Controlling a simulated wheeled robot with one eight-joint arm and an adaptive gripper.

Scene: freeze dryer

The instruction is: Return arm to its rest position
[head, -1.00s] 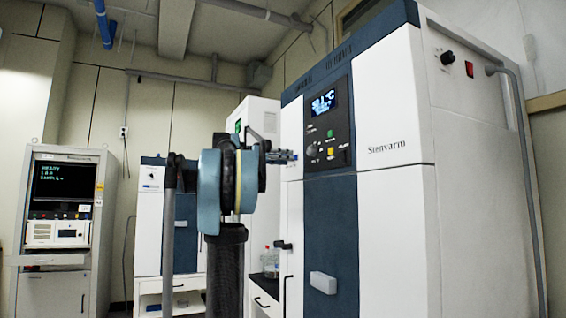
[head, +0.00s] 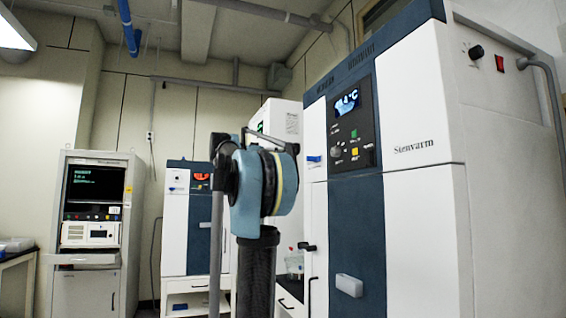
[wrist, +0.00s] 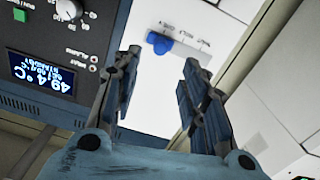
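My arm (head: 262,185) stands folded in front of the freeze dryer (head: 425,215) in the head view, its blue-grey joint left of the dryer's white side panel. My gripper (wrist: 161,58) shows in the wrist view with its two fingers well apart and nothing between them. The gripper is hidden in the head view. Beyond the fingers is a white panel with a blue knob (wrist: 160,43), which looks apart from them. The dryer's control panel with a lit temperature display (wrist: 41,77) lies left of the fingers, upside down in this view.
A rack with a screen (head: 95,190) stands at the far left, and a smaller white and blue cabinet (head: 187,235) stands behind my arm. A bottle (head: 294,262) sits on a low counter by the dryer. A side table (head: 18,256) shows at the left edge.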

